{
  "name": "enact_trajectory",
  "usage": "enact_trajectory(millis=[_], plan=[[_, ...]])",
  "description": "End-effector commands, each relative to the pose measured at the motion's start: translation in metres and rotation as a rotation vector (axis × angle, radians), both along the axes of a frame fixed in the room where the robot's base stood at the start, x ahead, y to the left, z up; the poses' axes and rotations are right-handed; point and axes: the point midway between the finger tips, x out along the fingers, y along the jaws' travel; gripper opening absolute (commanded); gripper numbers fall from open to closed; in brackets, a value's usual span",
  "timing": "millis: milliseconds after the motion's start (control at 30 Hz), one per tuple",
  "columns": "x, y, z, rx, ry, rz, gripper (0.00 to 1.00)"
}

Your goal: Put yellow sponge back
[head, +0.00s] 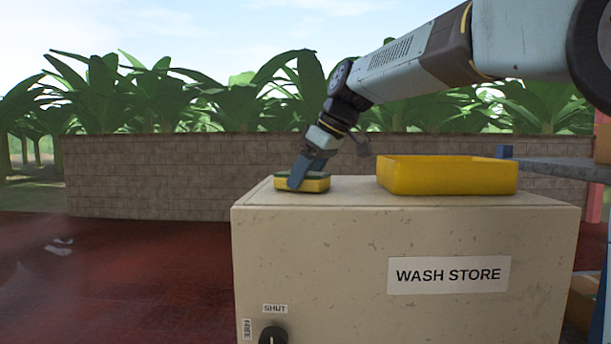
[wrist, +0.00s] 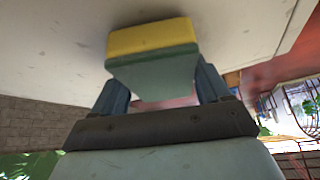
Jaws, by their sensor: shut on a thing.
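The yellow sponge (head: 314,185) has a green top layer and is at the left part of the top of the cream box labelled WASH STORE (head: 335,235). My gripper (head: 299,180) reaches down from the upper right and is shut on the sponge. In the wrist view the sponge (wrist: 150,38) is between the two blue fingers of my gripper (wrist: 158,85), its green side toward the camera. The sponge looks low at the box top; I cannot tell if it touches it.
A yellow tray (head: 447,178) stands on the box top to the right of the sponge. A black knob (head: 273,336) with SHUT and FREE labels is low on the box front. A block wall (head: 150,175) runs behind. A small blue block (head: 504,151) sits on a grey ledge at right.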

Motion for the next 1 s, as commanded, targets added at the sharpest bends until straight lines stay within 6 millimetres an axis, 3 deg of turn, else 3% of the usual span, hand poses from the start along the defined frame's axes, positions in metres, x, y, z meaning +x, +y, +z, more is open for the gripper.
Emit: enact_trajectory(millis=[300, 333, 567, 867, 1000], plan=[[0.000, 0.000, -0.003, 0.001, 0.000, 0.000, 0.43], [0.000, 0.000, -0.003, 0.001, 0.000, 0.000, 0.78], [0.000, 0.000, -0.002, 0.001, 0.000, 0.000, 1.00], [0.000, 0.000, 0.000, 0.001, -0.001, 0.001, 1.00], [-0.002, -0.006, 0.012, 0.001, -0.003, 0.001, 1.00]])
